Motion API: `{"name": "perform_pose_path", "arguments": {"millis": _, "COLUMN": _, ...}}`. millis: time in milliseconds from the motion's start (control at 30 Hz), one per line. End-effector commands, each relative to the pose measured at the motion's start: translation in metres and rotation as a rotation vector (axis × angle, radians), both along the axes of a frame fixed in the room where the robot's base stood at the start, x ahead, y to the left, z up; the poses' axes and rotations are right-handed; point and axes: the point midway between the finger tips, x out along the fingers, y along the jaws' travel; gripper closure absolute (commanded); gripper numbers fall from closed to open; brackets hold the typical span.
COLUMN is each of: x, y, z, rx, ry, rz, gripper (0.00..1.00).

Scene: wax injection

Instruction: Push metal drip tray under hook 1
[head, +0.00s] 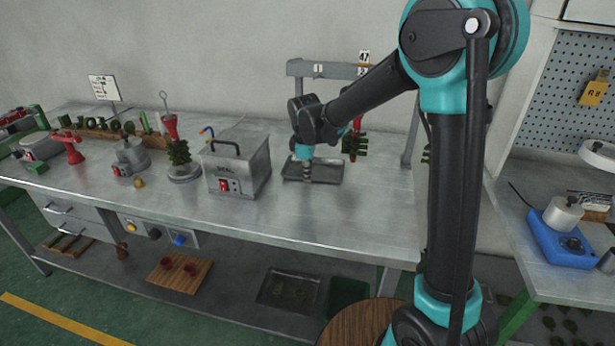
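The metal drip tray (329,173) is a shallow grey rectangle on the steel bench, below the grey rack. My gripper (307,178) points down at the tray, with its fingertips inside the tray's outline in the head view. I cannot tell whether it touches the tray, and the fingers are too small to show open or shut. The label of hook 1 (319,70) is on the rack's crossbar, above my arm. The hook itself is not clearly visible. My arm covers part of the rack.
A grey metal box with a handle (236,165) stands left of the tray. A dark green wax tree (354,143) hangs behind the tray, under the other label. The bench front (330,210) is clear.

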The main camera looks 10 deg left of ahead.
Motion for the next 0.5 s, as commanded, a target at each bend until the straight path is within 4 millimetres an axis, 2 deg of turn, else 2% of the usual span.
{"name": "perform_pose_path", "arguments": {"millis": 400, "x": 0.0011, "y": 0.0002, "z": 0.0001, "rx": 0.000, "ry": 0.000, "rz": -0.001, "gripper": 1.00}}
{"name": "perform_pose_path", "arguments": {"millis": 500, "x": 0.0010, "y": 0.0002, "z": 0.0001, "rx": 0.000, "ry": 0.000, "rz": -0.001, "gripper": 0.86}}
